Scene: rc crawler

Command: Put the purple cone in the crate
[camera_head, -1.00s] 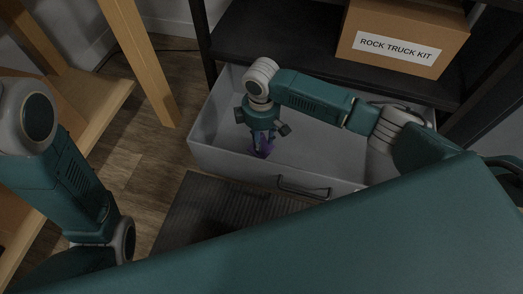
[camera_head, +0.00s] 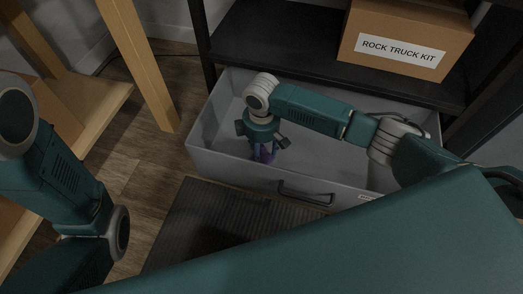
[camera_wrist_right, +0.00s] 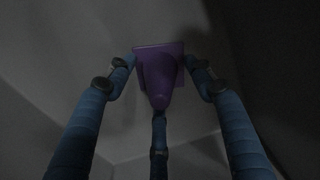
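The grey crate (camera_head: 232,169) stands on the floor at the front of the black shelf. My right gripper (camera_head: 262,148) points down inside it, near its left end. The gripper is shut on the purple cone (camera_head: 264,155), whose lower part is hidden behind the crate's front wall. In the right wrist view the cone (camera_wrist_right: 158,75) sits between the fingers (camera_wrist_right: 159,72), its square base away from the camera and its tip towards it. I cannot tell whether the base touches the crate floor. My left arm shows at the left, but its gripper is out of view.
A cardboard box labelled ROCK TRUCK KIT (camera_head: 405,25) sits on the black shelf (camera_head: 285,35) behind the crate. A dark ribbed mat (camera_head: 205,215) lies in front. A wooden frame (camera_head: 140,60) stands at the left. The crate's right part looks empty.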

